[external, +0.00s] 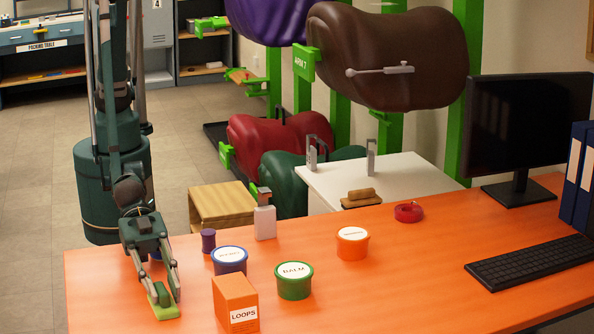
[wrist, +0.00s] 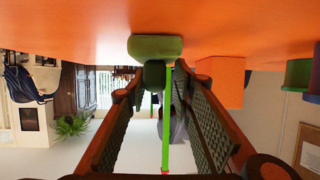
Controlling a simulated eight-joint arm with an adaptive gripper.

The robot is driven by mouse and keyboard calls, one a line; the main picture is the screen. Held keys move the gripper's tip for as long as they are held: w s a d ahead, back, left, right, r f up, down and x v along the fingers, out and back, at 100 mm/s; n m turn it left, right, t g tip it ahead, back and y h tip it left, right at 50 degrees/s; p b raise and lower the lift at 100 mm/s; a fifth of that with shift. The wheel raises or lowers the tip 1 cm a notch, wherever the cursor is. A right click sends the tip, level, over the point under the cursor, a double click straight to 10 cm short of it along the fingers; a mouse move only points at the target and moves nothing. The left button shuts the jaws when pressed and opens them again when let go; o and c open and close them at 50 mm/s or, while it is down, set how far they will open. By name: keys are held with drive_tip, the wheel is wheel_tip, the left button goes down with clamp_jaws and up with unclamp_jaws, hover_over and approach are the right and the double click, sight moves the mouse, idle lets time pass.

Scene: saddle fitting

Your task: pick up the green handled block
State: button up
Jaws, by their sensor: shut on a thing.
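The green handled block (external: 165,312) is at the front left of the orange table, under my gripper (external: 166,296). It has a flat light-green base, partly covered by the fingers in the external view. In the wrist view the green base (wrist: 155,46) shows against the orange tabletop, with a darker green handle (wrist: 154,74) standing out from it. My gripper (wrist: 159,72) is shut on this handle, with one finger on each side. The base looks to be at the tabletop; I cannot tell whether it touches.
An orange LOOPS box (external: 235,305) stands close to the right. Beyond are a blue tub (external: 229,262), green BALM tub (external: 294,284), orange tub (external: 352,247), purple spool (external: 208,240) and white bottle (external: 265,222). The table's left edge is near. The front middle is clear.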

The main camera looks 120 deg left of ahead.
sight(163, 286)
drive_tip(key=shift+r, duration=0.1)
drive_tip(key=shift+r+p, duration=1.2)
drive_tip(key=shift+r, duration=3.7)
